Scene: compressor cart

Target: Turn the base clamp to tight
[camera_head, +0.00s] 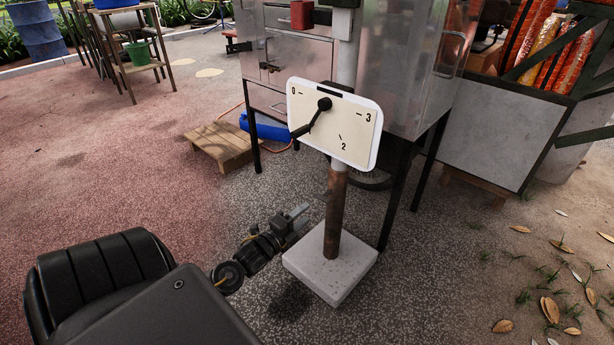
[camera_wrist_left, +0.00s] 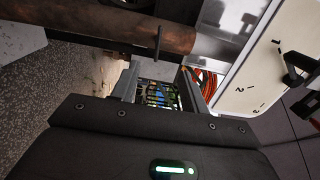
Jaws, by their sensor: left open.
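A white dial panel (camera_head: 352,135) with marks including 0, 2 and 3 is mounted on an upright post. Its black crank lever (camera_head: 314,118) points down-left; it also shows at the right edge of the left wrist view (camera_wrist_left: 300,68). The rusty brown lower post (camera_head: 335,215) stands in a pale square base (camera_head: 325,270). In the left wrist view the brown post (camera_wrist_left: 100,28) lies across the top, with a thin dark pin (camera_wrist_left: 158,42) crossing it. I cannot tell which part is the base clamp. My left gripper (camera_head: 299,215) is open and empty, just left of the post.
A metal cabinet (camera_head: 405,75) on dark legs stands behind the panel. A wooden pallet (camera_head: 222,145) and a blue object (camera_head: 265,127) lie behind to the left.

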